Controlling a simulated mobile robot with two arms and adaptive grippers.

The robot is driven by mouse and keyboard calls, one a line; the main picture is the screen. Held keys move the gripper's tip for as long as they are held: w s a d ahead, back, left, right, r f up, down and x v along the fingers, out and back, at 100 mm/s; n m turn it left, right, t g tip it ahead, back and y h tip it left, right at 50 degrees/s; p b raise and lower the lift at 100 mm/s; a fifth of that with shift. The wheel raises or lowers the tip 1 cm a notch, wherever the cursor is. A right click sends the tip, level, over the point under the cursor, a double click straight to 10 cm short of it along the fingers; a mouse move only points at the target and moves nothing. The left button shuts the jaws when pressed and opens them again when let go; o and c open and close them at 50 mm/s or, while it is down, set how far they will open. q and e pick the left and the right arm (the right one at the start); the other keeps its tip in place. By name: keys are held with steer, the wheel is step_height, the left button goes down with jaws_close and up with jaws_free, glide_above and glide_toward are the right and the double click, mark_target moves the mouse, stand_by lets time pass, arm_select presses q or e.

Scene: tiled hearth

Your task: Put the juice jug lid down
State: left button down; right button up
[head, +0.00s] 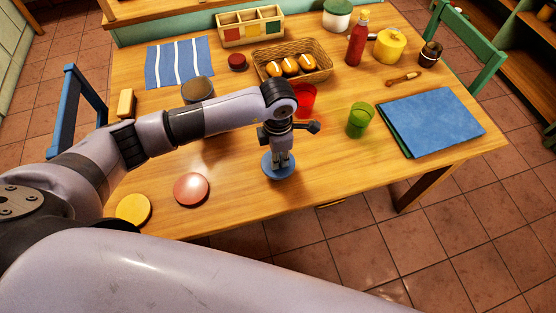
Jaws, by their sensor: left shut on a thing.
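My left gripper (280,163) points straight down over the near middle of the table, its fingers close together. It is shut on the juice jug lid, which the fingers largely hide. A flat blue disc (268,172) shows around and under the fingertips. I cannot tell whether this disc is the lid itself or a separate disc on the table. A pink-red disc (191,190) and a yellow disc (133,209) lie flat to its left. I cannot make out the juice jug for sure. My right gripper is not in view.
A red cup (304,95) and a green cup (359,120) stand right of the gripper. Behind are a bread basket (325,72), a red bottle (357,40) and a brown-topped container (198,89). A blue folded cloth (432,122) lies right. Table between pink disc and gripper is clear.

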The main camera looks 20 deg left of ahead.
arm_select(q)
step_height(320, 180, down, 3)
steer(key=shift+s+r, duration=0.1)
steer(key=shift+f, duration=0.55)
steer(key=c, duration=1.9)
jaws_free()
steer(key=shift+c, duration=0.2)
steer(key=o, duration=0.5)
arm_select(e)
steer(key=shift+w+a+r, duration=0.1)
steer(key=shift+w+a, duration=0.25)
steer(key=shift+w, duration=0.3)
